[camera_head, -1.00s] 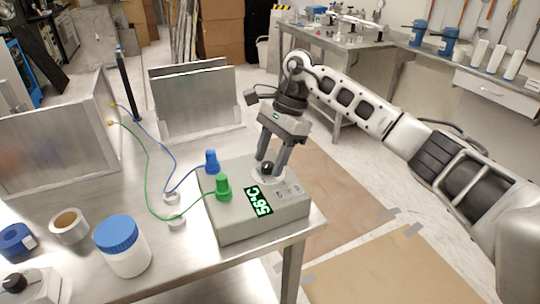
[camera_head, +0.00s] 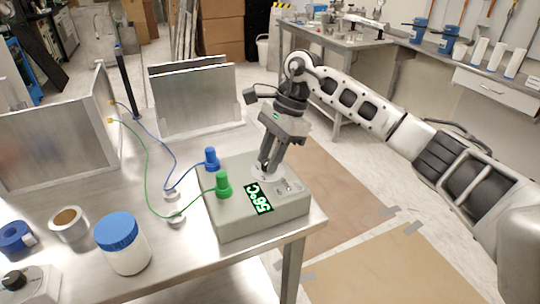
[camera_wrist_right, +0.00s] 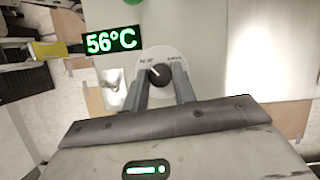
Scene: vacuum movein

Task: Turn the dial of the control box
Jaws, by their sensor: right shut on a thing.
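The grey control box (camera_head: 275,223) sits at the table's front right corner. Its green display (camera_head: 258,198) reads 56°C and also shows in the right wrist view (camera_wrist_right: 112,42). The black dial (camera_wrist_right: 158,71), on a pale round plate, shows between the fingers in the right wrist view. My right gripper (camera_head: 266,169) reaches down from above and is shut on the dial, which it mostly hides in the head view. My left gripper is out of view.
A blue plug (camera_head: 211,160) and a green plug (camera_head: 223,185) stand upright on the box beside the dial, with cables running left. A blue-lidded jar (camera_head: 123,245) and tape rolls stand at front left. Metal panels (camera_head: 195,100) stand behind.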

